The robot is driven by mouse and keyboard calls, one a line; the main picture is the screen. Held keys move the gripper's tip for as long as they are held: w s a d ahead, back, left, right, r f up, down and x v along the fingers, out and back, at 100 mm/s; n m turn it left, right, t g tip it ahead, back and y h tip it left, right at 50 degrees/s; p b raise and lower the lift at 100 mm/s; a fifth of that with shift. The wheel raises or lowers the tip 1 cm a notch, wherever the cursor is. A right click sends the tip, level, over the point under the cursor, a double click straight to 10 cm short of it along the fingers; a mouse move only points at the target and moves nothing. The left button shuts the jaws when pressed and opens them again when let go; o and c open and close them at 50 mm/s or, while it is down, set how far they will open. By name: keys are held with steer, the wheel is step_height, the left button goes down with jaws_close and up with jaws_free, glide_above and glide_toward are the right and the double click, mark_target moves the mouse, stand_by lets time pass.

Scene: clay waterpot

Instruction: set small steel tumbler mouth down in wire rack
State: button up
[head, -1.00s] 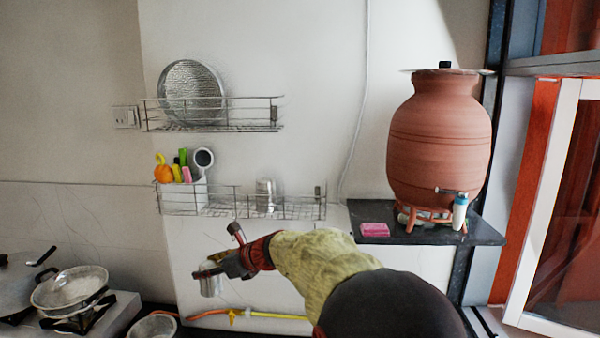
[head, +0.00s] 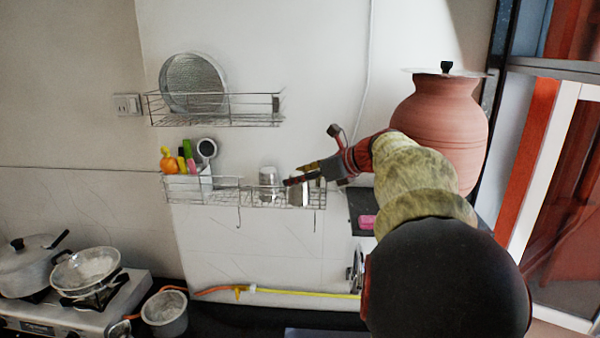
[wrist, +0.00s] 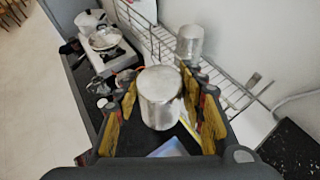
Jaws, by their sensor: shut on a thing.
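My gripper (head: 300,176) is shut on a small steel tumbler (head: 298,192) at the right end of the lower wire rack (head: 228,200). In the wrist view the tumbler (wrist: 160,98) is between the two yellow-padded fingers (wrist: 161,84), with a flat closed end facing the camera, so its mouth seems to point down. The wire rack (wrist: 160,42) runs just beyond it. I cannot tell whether the tumbler touches the rack. A second steel tumbler (head: 268,178) stands in the rack to the left, closed end up in the wrist view (wrist: 190,42).
A white holder (head: 186,187) with utensils fills the rack's left end. An upper rack (head: 215,120) holds a round steel plate (head: 194,82). The clay pot (head: 440,125) and a pink sponge (head: 366,222) are on the dark shelf at right. A stove (head: 85,312) is at lower left.

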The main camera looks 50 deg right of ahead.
steer(key=shift+w+d, duration=0.2)
steer(key=shift+w, duration=0.25)
steer(key=shift+w+d, duration=0.25)
steer(key=shift+d, duration=0.2)
steer(key=shift+w+d, duration=0.2)
steer(key=shift+d, duration=0.25)
steer(key=shift+w+d+f+p, duration=0.5)
steer(key=shift+w+d+p, duration=1.7)
steer(key=shift+w+d, duration=2.85)
steer(key=shift+s+d+f+b, duration=0.15)
steer(key=shift+f+b, duration=0.35)
steer(key=shift+f, duration=0.65)
steer(key=shift+s+d+f+b, duration=0.15)
steer(key=shift+f+b, duration=0.3)
steer(key=shift+f, duration=0.7)
steer(key=shift+s+d+f+b, duration=0.15)
steer(key=shift+f+b, duration=0.35)
steer(key=shift+f, duration=0.65)
steer(key=o, duration=1.2)
